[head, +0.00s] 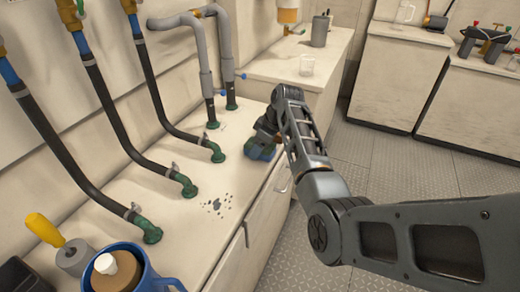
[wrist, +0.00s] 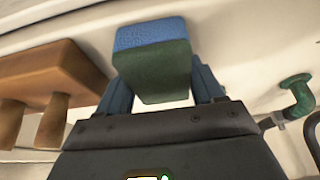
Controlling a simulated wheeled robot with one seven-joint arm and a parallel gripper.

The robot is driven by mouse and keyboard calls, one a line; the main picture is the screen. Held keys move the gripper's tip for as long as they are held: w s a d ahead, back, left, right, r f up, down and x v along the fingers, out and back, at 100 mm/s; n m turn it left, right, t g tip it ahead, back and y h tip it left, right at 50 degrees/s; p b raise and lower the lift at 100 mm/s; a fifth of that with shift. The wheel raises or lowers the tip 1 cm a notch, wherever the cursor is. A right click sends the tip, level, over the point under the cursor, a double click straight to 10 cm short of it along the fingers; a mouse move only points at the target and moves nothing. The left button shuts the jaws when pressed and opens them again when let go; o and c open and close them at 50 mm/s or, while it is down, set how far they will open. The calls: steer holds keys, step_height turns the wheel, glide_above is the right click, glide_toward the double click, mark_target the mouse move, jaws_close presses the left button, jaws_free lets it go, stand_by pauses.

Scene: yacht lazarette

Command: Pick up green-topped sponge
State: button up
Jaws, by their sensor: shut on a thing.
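The sponge (wrist: 155,72) is a block with a dark green part and a blue part, seen close up in the wrist view. My gripper (wrist: 162,88) is shut on it, with one blue finger at each side. In the head view the sponge (head: 261,150) shows as a small blue-green patch under my gripper (head: 262,140), by the front edge of the pale counter (head: 185,220). My arm comes in from the right and hides part of the gripper. I cannot tell whether the sponge touches the counter.
Black hoses on green fittings (head: 218,152) and grey pipes (head: 205,60) rise along the counter's back. A blue mug (head: 150,280) and a yellow-handled tool (head: 45,230) stand at lower left. A brown wooden block with pegs (wrist: 50,75) is near the gripper. Floor lies open at right.

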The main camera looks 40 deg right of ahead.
steer(key=shift+r, duration=0.55)
step_height(320, 180, up, 3)
steer(key=shift+f, duration=0.1)
steer(key=s+d+r+b, duration=0.1)
steer(key=s+d+r, duration=0.4)
steer(key=d, duration=0.5)
step_height(320, 180, up, 2)
steer(key=shift+d+r, duration=0.15)
steer(key=shift+d, duration=0.1)
steer(key=o, duration=0.4)
steer(key=c, duration=0.3)
steer(key=shift+s+a, duration=0.1)
steer(key=shift+a, duration=0.05)
steer(key=shift+c, duration=0.2)
